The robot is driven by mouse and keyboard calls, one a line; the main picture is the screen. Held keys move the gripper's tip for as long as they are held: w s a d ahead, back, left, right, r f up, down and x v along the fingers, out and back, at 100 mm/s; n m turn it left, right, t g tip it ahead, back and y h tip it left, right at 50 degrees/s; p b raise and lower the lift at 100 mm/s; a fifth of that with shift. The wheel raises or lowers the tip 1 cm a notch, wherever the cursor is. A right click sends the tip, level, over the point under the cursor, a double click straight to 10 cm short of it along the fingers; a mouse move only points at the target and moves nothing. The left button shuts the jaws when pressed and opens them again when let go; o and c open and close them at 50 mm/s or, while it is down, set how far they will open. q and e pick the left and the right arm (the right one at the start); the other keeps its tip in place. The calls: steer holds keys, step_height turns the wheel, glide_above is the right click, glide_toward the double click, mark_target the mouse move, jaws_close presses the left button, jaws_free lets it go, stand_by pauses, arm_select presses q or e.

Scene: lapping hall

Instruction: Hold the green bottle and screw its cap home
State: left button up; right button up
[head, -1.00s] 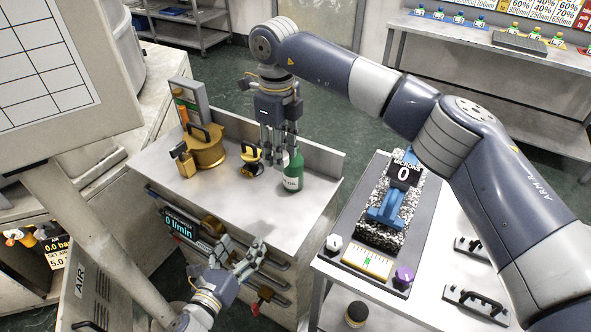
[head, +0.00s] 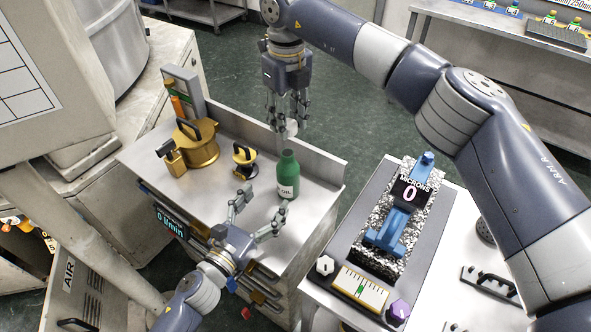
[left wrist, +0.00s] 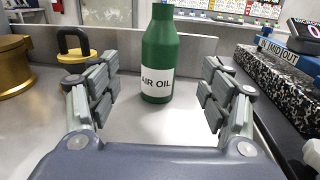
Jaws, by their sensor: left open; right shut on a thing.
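The green bottle (head: 287,178) stands upright on the metal bench near its right end. Its label reads "AIR OIL" in the left wrist view (left wrist: 156,82), and no cap shows on its neck in the head view. My right gripper (head: 287,122) is above and slightly behind the bottle, shut on a small whitish thing (head: 291,128), apparently the cap, mostly hidden by the fingers. My left gripper (head: 262,206) is open and low in front of the bottle. In the left wrist view its fingers stand either side of the bottle, without visible contact.
A yellow-and-black handled object (head: 244,158) stands left of the bottle, and a brass pot (head: 197,148) farther left. A raised ledge (head: 318,158) runs behind. To the right, a separate table holds a speckled block (head: 400,240) with a "MICRONS 0" display.

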arm_select(q)
steer(key=shift+s+a+r, duration=0.15)
steer(key=shift+s, duration=0.15)
arm_select(e)
steer(key=shift+s+a+r, duration=0.2)
steer(key=shift+s+a, duration=0.05)
steer(key=shift+s, duration=0.2)
arm_select(q)
steer(key=x, duration=1.2)
steer(key=shift+w, duration=0.1)
arm_select(e)
steer(key=shift+w+d, duration=0.1)
steer(key=shift+w, duration=0.05)
arm_select(q)
steer(key=shift+c, duration=0.2)
steer(key=c, duration=1.6)
steer(key=shift+o, duration=0.2)
arm_select(e)
glide_above(288, 153)
steer(key=shift+f, duration=2.55)
steer(key=shift+f, duration=0.9)
steer(key=shift+f, duration=0.55)
arm_select(q)
jaws_close()
